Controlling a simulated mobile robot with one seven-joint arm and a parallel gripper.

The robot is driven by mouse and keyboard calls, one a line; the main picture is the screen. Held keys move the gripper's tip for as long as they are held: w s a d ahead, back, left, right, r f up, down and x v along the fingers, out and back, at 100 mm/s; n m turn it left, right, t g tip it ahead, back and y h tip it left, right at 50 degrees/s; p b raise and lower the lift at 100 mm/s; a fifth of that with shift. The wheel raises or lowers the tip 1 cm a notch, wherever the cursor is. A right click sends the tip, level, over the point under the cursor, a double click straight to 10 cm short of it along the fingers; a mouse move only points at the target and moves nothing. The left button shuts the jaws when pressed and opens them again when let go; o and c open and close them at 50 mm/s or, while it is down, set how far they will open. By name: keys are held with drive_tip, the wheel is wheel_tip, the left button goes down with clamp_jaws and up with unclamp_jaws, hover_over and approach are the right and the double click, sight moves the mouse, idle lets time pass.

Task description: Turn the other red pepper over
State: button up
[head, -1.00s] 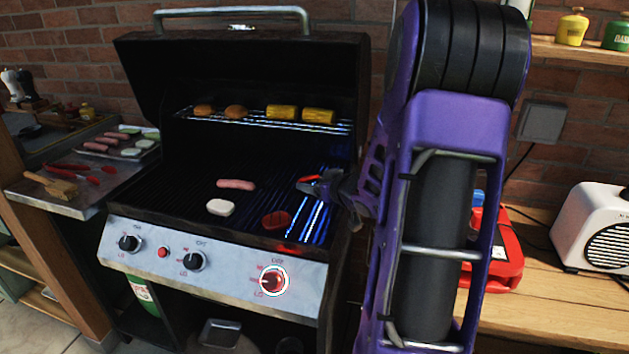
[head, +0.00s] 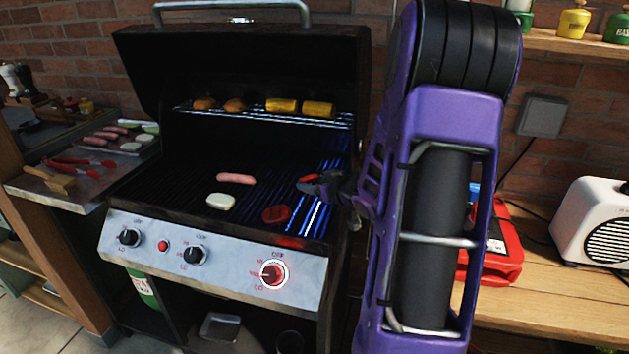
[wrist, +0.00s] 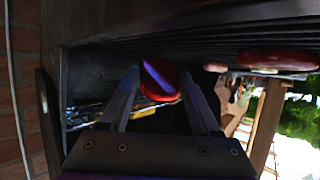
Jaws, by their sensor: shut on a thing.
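One red pepper piece (wrist: 160,82) is held between the two fingers of my gripper (wrist: 163,90), which is shut on it. In the head view this pepper (head: 308,178) shows as a small red edge at the dark fingertips, over the right side of the grill. It appears to be above the grate; the exact gap is hard to tell. Another red pepper (head: 276,215) lies on the grate to the left of and nearer than my gripper, and it also shows at the upper right of the wrist view (wrist: 278,61).
A sausage (head: 236,178) and a pale round slice (head: 221,201) lie on the grate left of the peppers. Corn (head: 281,105) and browned pieces sit on the upper rack (head: 260,118). The open lid (head: 240,55) stands behind. A side tray (head: 70,190) holds tongs and a brush.

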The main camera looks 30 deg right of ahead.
drive_tip(key=shift+f, duration=0.4)
drive_tip(key=o, duration=1.4)
drive_tip(key=p+v, duration=0.4)
drive_tip(key=v, duration=1.3)
drive_tip(key=shift+s+a+r, duration=0.1)
drive_tip(key=shift+s, duration=0.05)
